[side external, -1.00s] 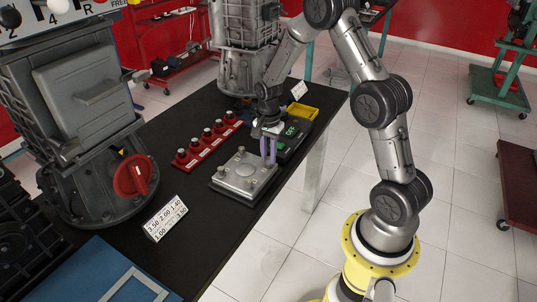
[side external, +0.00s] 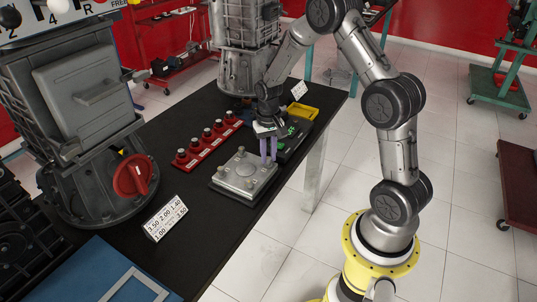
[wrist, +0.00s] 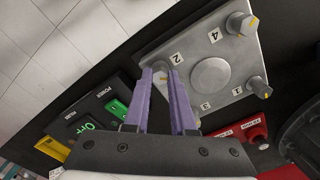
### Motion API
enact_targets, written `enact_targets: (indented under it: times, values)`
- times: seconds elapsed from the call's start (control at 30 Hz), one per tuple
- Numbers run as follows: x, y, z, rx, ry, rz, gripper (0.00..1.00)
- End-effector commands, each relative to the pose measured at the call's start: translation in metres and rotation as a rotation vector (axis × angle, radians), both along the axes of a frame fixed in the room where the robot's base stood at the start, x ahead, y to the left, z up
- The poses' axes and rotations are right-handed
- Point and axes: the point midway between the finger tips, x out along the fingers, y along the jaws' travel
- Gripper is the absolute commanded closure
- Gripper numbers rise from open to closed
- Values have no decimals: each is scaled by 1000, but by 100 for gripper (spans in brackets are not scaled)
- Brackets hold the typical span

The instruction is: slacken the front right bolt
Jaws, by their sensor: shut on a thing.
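A grey metal plate (side external: 232,188) with a bolt at each corner and a round boss in the middle lies on the black table. In the wrist view the plate (wrist: 190,50) shows printed numbers 1 to 4 beside its bolts. My gripper (side external: 268,162) points down at the plate's corner nearest the arm. In the wrist view my gripper (wrist: 159,70) has its purple fingers shut around the bolt (wrist: 160,67) by the number 2, mostly hidden between the fingertips.
Red blocks with dark knobs (side external: 207,143) stand left of the plate. A black box with a green display (side external: 291,130) and a yellow tray (side external: 303,113) lie behind it. A number card (side external: 166,218) and a large grey housing (side external: 90,110) stand at left.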

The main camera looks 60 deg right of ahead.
Motion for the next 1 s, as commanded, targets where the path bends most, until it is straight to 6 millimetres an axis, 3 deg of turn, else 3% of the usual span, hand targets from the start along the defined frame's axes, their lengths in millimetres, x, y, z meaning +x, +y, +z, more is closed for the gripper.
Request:
enact_targets:
  times: [1.0]
  values:
    - [1,0,2,-3,-3,947,100]
